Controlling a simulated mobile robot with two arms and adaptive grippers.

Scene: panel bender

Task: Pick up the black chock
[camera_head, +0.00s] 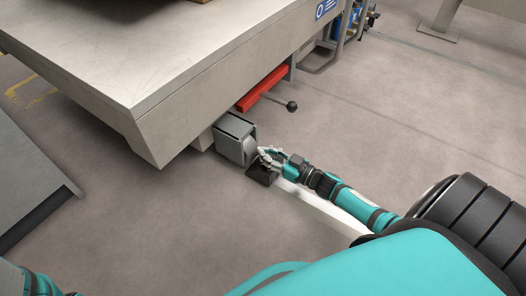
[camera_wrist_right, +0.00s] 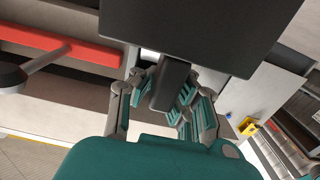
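My right gripper (camera_head: 270,156) reaches in from the right above the chock. Its fingers (camera_wrist_right: 164,92) lie on both sides of the grip and look closed on it. I cannot tell whether the chock touches the floor. My left gripper is out of view; only part of that arm shows at the lower left.
The large grey machine table (camera_head: 165,60) overhangs the wheel housing (camera_head: 232,135). A red bar (camera_head: 264,88) and a lever with a dark ball knob (camera_head: 291,106) stick out just behind. A grey cabinet (camera_head: 30,180) stands at left. The floor between is clear.

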